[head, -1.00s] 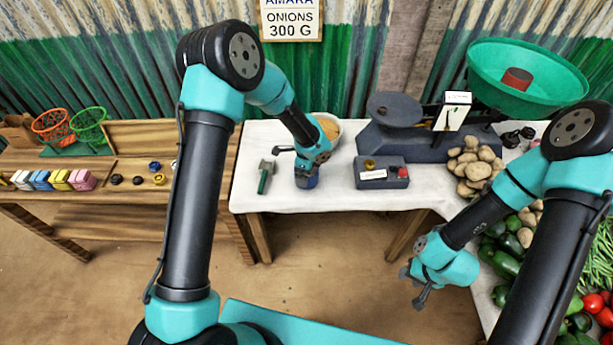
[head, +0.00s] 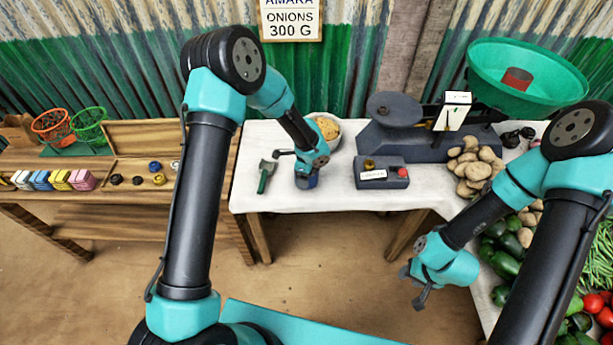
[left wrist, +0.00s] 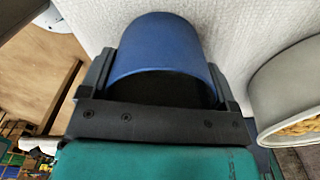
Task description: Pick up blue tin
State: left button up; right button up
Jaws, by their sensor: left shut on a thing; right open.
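The blue tin (head: 306,182) stands on the white table, mostly hidden under my left gripper (head: 305,174) in the head view. In the left wrist view the blue tin (left wrist: 165,50) fills the space between the two dark fingers of my left gripper (left wrist: 160,90), which is shut on it. The tin appears to be at the table surface; I cannot tell whether there is a gap under it. My right gripper (head: 418,290) is open and empty, in front of the table's inner edge, over the floor.
A scoop with a green handle (head: 265,178) lies left of the tin. A bowl of yellowish food (head: 328,128) stands behind it. A dark box with a red button (head: 382,172) is to the right. A weighing scale (head: 425,140) and potatoes (head: 474,168) lie beyond.

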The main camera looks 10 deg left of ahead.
pick_arm(q)
jog(key=shift+c, duration=0.7)
jog(key=shift+r, duration=0.15)
jog(key=shift+r, duration=0.65)
notch_tip(320, 180, up, 2)
jog(key=shift+r, duration=0.1)
jog(key=s+d+r, duration=0.1)
jog(key=s+d, duration=0.3)
jog(key=s, duration=1.1)
jog(key=shift+s, duration=0.3)
